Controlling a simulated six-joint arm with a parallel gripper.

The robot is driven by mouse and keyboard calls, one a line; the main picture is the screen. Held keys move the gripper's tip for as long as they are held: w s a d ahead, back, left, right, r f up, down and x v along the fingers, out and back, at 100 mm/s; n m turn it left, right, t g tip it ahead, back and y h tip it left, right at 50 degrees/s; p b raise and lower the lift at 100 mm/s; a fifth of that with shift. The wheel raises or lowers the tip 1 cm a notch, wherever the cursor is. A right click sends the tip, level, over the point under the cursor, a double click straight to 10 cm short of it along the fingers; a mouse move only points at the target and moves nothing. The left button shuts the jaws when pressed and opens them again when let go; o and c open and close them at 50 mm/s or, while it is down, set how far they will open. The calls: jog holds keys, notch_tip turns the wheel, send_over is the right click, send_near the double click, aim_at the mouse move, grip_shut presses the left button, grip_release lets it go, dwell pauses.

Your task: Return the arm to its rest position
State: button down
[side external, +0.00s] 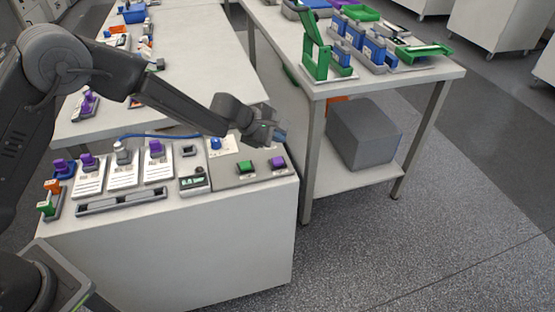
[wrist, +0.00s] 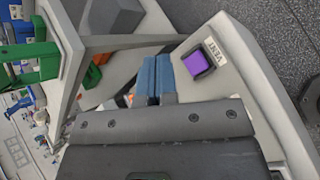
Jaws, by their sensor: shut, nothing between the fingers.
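My gripper (side external: 281,136) is above the back right part of the white cycler bench (side external: 170,250), pointing right. Its blue fingers (wrist: 156,74) are together in the wrist view, with nothing between them. A purple button (side external: 278,162) sits below the gripper on a grey panel, with a green button (side external: 248,165) to its left. The purple button also shows in the wrist view (wrist: 196,62), beside a label reading "VENT", right of the fingers and apart from them.
Purple-topped cells on white cards (side external: 123,172), a small display (side external: 193,181) and a blue cable (side external: 165,136) are on the bench. A table (side external: 420,80) at right carries a green stand (side external: 318,50) and blue blocks; a grey box (side external: 365,135) is on its lower shelf. Floor at front right is clear.

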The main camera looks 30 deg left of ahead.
dwell(0.7)
jog(key=s+a+r+m+g+h, duration=0.1)
jog(key=s+a+r+m, duration=0.1)
jog(key=s+r+m, duration=0.7)
jog(key=s+a+r+m, duration=0.15)
jog(key=s+r, duration=0.45)
jog(key=r, duration=0.6)
jog(key=s+a+m+y, duration=0.3)
jog(key=s+a, duration=0.3)
jog(key=s, duration=0.5)
jog(key=s+a+f+m+y, duration=0.1)
jog(key=s+a+m+y, duration=0.2)
jog(key=s, duration=0.8)
jog(key=a+m, duration=0.2)
jog(key=shift+s+a+m+g+y, duration=0.3)
jog(key=shift+s+a+m+y, duration=0.05)
jog(key=shift+s+y, duration=0.05)
